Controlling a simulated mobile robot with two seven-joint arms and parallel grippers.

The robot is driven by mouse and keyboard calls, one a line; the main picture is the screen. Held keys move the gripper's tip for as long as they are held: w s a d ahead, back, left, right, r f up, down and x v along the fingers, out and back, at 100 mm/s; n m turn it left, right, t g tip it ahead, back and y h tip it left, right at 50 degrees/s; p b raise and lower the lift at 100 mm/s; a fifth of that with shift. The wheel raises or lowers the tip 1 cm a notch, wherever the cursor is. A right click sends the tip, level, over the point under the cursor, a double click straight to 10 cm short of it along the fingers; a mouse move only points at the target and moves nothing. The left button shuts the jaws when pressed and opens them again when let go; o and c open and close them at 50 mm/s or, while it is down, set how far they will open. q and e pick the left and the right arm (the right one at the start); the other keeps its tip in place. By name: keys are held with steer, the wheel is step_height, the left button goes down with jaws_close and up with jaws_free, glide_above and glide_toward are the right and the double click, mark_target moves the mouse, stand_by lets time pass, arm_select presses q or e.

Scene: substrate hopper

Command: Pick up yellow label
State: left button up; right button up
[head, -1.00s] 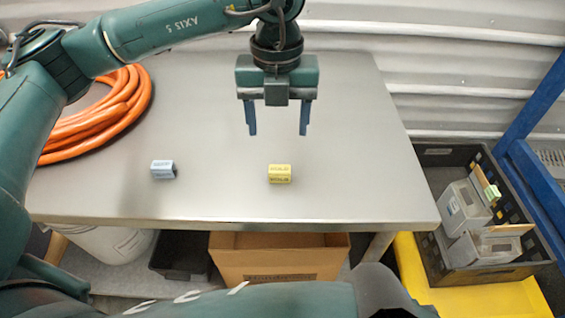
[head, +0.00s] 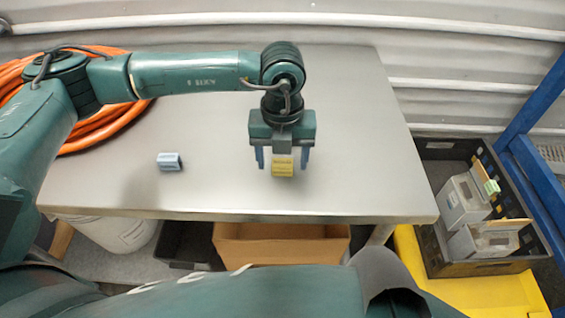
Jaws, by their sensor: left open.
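The yellow label (head: 283,169) is a small yellow block with dark print, lying on the metal table (head: 350,190) right of centre. My left gripper (head: 283,164) is open above it, its two blue fingers pointing down on either side of the label in the picture. The left finger stands a little apart from the label; I cannot tell how high the fingertips are above the table. A light blue label (head: 169,162) lies on the table to the left. My right gripper is not in view.
An orange hose (head: 100,128) lies coiled at the table's left. Right of the table, a black crate (head: 470,269) holds clear boxes. A cardboard box (head: 282,246) stands under the front edge. The table around the labels is clear.

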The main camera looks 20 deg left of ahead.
arm_select(q)
steer(key=shift+c, duration=0.4)
steer(key=c, duration=1)
steer(key=shift+o, duration=0.2)
